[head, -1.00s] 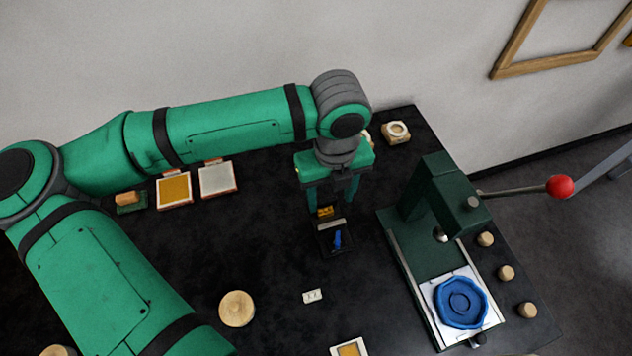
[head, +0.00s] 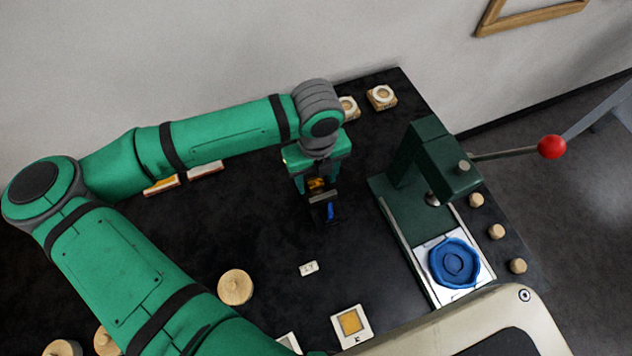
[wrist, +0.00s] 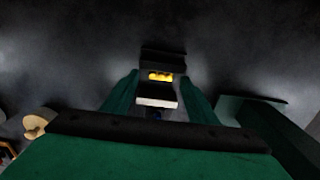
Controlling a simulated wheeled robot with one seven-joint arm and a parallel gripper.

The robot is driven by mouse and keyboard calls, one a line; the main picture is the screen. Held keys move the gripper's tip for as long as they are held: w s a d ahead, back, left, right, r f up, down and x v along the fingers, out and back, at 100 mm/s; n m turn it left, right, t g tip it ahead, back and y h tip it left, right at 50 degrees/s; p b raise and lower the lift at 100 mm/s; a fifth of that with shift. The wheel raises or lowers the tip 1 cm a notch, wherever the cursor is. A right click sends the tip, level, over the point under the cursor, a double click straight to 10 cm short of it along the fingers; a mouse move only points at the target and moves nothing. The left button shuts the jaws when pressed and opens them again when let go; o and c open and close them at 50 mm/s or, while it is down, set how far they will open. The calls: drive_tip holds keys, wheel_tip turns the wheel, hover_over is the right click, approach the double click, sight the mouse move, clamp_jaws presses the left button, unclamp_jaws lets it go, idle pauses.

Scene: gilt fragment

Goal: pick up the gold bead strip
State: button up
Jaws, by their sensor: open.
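The gold bead strip (wrist: 160,76) shows in the wrist view as a short row of yellow beads in a dark holder (wrist: 163,62), behind a pale bar. In the head view the strip (head: 316,183) is a small gold patch just below my gripper. My gripper (head: 315,192) points down with its fingers apart. In the wrist view my gripper's fingers (wrist: 158,88) stand to the left and right of the strip, with nothing clearly held. A blue part (head: 331,211) sits on the dark holder's front. The exact gap between the fingertips and the strip cannot be told.
A dark green lever press (head: 425,165) with a red knob (head: 552,147) stands close to the right, a blue octagonal piece (head: 454,262) on its bed. A small white tag (head: 309,268) and a round wooden disc (head: 235,287) lie in front.

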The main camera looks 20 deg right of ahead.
drive_tip(key=shift+f, duration=0.85)
drive_tip(key=c, duration=1.1)
